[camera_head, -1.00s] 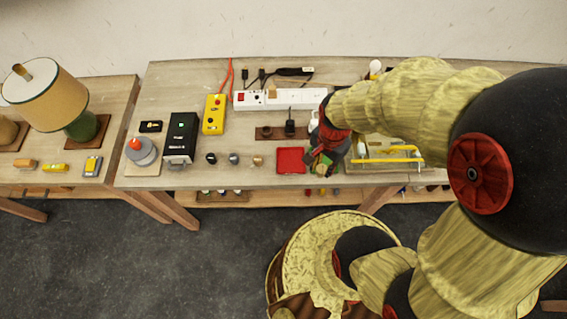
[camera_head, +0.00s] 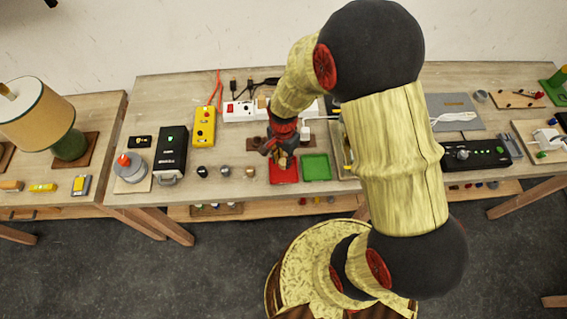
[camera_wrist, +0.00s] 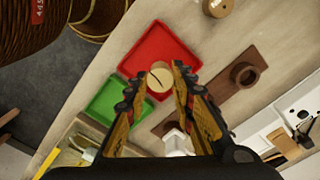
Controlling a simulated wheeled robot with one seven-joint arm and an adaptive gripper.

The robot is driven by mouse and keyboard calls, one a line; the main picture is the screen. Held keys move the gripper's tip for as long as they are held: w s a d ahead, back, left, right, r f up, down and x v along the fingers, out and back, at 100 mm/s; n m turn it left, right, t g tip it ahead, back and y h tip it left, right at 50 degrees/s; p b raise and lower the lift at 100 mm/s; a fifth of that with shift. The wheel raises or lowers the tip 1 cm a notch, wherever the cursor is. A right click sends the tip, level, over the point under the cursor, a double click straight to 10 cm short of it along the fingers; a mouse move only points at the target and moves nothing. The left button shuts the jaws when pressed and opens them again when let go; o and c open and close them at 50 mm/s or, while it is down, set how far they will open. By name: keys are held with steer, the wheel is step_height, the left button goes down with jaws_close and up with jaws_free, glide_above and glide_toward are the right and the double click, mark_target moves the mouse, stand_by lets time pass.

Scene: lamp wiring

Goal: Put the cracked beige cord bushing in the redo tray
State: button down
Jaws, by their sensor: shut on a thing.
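The cracked beige cord bushing (camera_wrist: 160,78) is a small round piece with a dark line across its face. My gripper (camera_wrist: 155,84) is shut on it, one finger on each side. In the head view my gripper (camera_head: 281,158) hangs over the back part of the red tray (camera_head: 284,175), and the bushing is hard to make out there. The red tray (camera_wrist: 150,48) lies behind and below the bushing in the wrist view. The green tray (camera_head: 316,167) sits just right of the red one. I cannot read a label on either tray.
A black, a grey and a beige bushing (camera_head: 250,171) stand in a row left of the red tray. A brown board with a ring (camera_wrist: 243,74) and a white power strip (camera_head: 240,110) lie behind. The table's front edge is close to the trays.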

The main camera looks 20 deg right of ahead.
steer(key=shift+f, duration=1.5)
steer(key=shift+f, duration=0.2)
steer(key=c, duration=1.5)
jaws_free()
step_height(320, 180, up, 13)
step_height(320, 180, up, 15)
steer(key=n+t, duration=0.3)
steer(key=n, duration=0.2)
glide_above(283, 161)
steer(key=s, duration=0.4)
steer(key=s+r+n+t, duration=0.2)
steer(key=s+r+n, duration=0.5)
steer(key=s+r, duration=0.3)
steer(key=shift+r+n+t+p, duration=0.25)
steer(key=shift+n+t+p, duration=0.05)
steer(key=shift+p, duration=0.15)
